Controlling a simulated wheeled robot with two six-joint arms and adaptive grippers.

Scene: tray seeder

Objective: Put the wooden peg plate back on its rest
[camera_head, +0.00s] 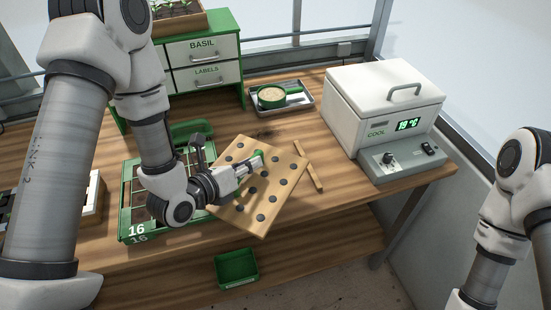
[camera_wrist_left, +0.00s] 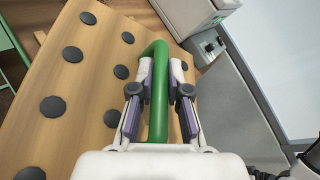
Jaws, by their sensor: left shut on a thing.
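The wooden peg plate (camera_head: 272,190) is a light wooden board with rows of dark round spots and a green handle (camera_head: 257,157). My left gripper (camera_head: 248,166) is shut on that handle. In the left wrist view the handle (camera_wrist_left: 158,52) runs between the fingers (camera_wrist_left: 160,90), with the plate (camera_wrist_left: 92,70) to their left. The plate is turned askew, beside the right end of the green tray, over the front of the table. A light wooden strip (camera_head: 309,166), perhaps part of the rest, shows just right of the plate. The rest is otherwise hidden. My right gripper is out of view.
A green seed tray (camera_head: 126,214) marked 16 lies left of the plate, partly behind my left arm. A white cooler (camera_head: 385,100) stands at the right. A green bin (camera_head: 237,268) sits below the front edge.

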